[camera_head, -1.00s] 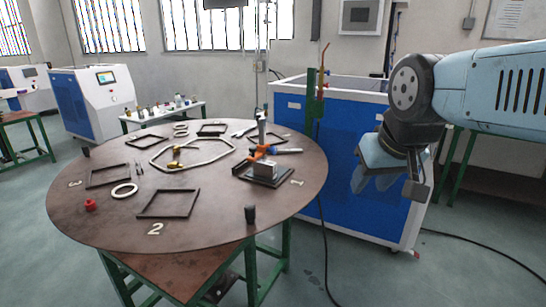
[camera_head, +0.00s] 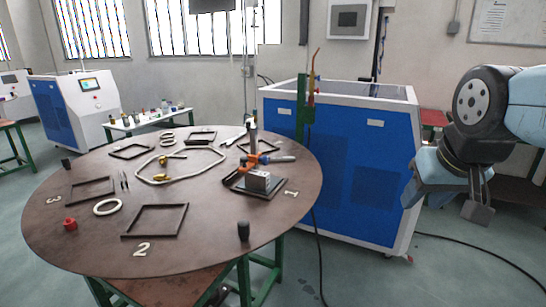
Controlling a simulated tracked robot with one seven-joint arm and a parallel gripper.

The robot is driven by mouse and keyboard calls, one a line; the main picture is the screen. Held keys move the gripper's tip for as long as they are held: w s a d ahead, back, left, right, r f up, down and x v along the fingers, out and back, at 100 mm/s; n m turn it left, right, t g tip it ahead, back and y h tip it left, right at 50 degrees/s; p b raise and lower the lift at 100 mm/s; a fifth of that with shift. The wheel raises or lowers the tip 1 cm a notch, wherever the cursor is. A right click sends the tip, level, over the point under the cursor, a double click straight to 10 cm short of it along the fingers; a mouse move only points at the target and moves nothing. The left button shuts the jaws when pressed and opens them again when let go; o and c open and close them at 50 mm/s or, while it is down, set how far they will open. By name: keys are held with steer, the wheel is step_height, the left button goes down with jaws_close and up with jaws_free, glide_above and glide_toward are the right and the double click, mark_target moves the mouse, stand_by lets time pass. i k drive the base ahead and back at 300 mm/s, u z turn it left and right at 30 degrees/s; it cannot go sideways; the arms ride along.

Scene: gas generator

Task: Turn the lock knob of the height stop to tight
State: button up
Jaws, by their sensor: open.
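A small fixture (camera_head: 257,155) stands at tray 1 on the round brown table, with an upright post, orange parts and a blue-tipped handle pointing right. It may be the height stop, but I cannot tell for sure. Its lock knob is too small to make out. A grey block (camera_head: 258,181) sits in the dark tray beside it. My gripper (camera_head: 445,206) hangs at the right, in front of the blue machine's right end. It is open, touches nothing I can see, and is well apart from the fixture.
The round table (camera_head: 90,245) also holds dark frames, a white ring (camera_head: 107,207), a red part (camera_head: 70,224) and a bent tube (camera_head: 155,180). A blue machine (camera_head: 345,165) stands behind it at the right. A black cable (camera_head: 480,255) lies on the floor.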

mark_target(265, 159)
steer(key=z, duration=0.05)
steer(key=i, duration=1)
steer(key=u, duration=0.05)
